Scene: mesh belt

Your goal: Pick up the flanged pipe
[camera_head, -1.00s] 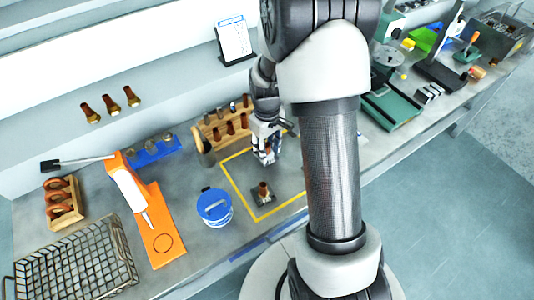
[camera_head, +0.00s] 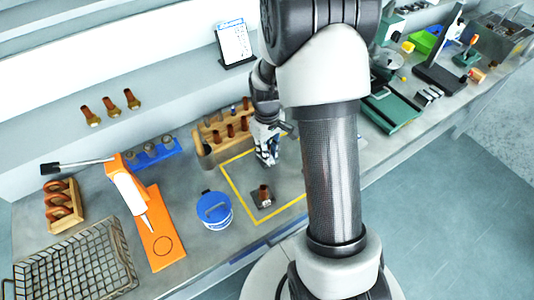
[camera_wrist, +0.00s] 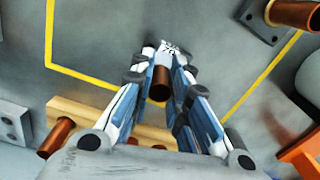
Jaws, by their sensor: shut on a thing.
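My gripper (camera_wrist: 162,70) is shut on a short copper-coloured flanged pipe (camera_wrist: 160,83), which shows between the fingers in the wrist view. A white patch with dark print shows at the fingertips. I cannot make out the flange of the held pipe. In the head view my gripper (camera_head: 267,158) is over the bench, at the back of the yellow outline, just right of the wooden rack; the held pipe is hard to see there.
A plate with an upright copper pipe (camera_head: 264,192) stands inside the yellow outline. The wooden rack (camera_head: 208,158) holds several pipes. A blue-lidded tub (camera_head: 214,207), an orange stand (camera_head: 162,240) and a wire basket (camera_head: 75,268) are to the left. A green device (camera_head: 392,110) is right.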

